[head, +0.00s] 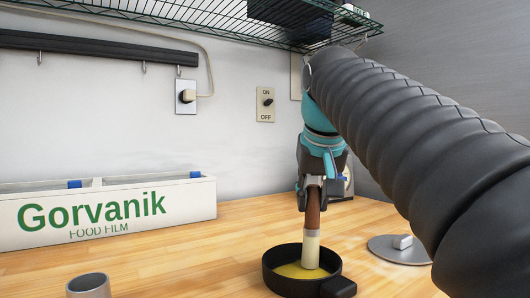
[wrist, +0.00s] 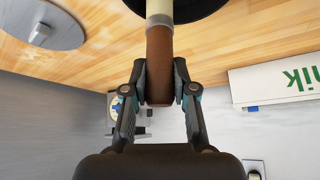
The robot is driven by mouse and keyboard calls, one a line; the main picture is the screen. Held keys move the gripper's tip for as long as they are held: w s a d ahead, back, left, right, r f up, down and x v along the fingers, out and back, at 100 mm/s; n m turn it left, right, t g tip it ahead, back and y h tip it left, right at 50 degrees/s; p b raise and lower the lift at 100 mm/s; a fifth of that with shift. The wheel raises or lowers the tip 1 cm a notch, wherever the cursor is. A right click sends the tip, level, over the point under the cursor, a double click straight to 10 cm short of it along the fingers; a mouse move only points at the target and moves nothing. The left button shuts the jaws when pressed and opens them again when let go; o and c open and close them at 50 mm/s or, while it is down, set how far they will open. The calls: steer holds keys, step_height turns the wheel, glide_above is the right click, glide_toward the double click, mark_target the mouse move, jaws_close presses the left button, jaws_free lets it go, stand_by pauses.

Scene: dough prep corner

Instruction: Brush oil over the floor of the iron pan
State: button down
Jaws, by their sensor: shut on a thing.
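My gripper (head: 313,190) is shut on the brown handle of a brush (head: 313,218) and points down over the pan. In the wrist view my gripper (wrist: 160,84) has one finger on each side of the brush handle (wrist: 159,55). The brush is near upright, with its pale head (head: 311,250) down inside the iron pan (head: 275,285). The black round pan stands on the wooden counter, with a yellow layer of oil (head: 292,270) on its floor. The brush tip seems to meet the oil; exact contact is unclear. The pan's dark edge (wrist: 190,14) shows at the top of the wrist view.
A metal cup (head: 88,286) stands front left. A white Gorvanik food film box (head: 190,208) stands at the back left. A wire shelf (head: 200,22) hangs above.

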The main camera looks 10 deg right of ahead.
steer(key=shift+w+d, duration=0.15)
steer(key=shift+d, duration=0.3)
steer(key=shift+w+r+p, duration=0.1)
steer(key=shift+r+p, duration=0.2)
steer(key=shift+r, duration=0.05)
steer(key=shift+a+r, duration=0.1)
steer(key=shift+r, duration=0.8)
steer(key=shift+r+p, duration=0.35)
steer(key=shift+r, duration=2.45)
steer(key=c, duration=1.5)
jaws_free()
jaws_close()
